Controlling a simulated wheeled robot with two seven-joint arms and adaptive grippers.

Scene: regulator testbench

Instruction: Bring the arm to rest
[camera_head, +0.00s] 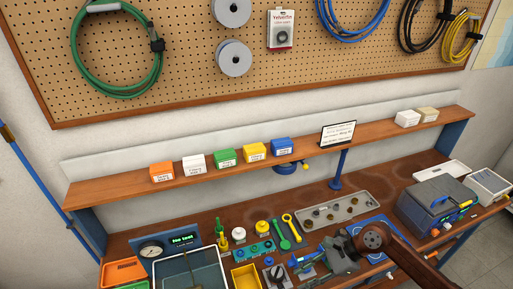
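My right arm comes in from the lower right and reaches over the front of the workbench (256,212). Its gripper (318,262) is low over the bench, just in front of the long grey tray (340,211). The fingers are small and blend with the dark and blue parts around them, so I cannot tell whether they are open, shut or holding something. My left arm and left gripper are not in view.
A gauge unit with a green display (183,240), a clear-walled bin (190,272), a yellow bin (245,276) and green and yellow wrenches (291,228) crowd the left and middle. A blue-grey machine (435,207) stands right. A shelf (225,168) with small boxes runs above.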

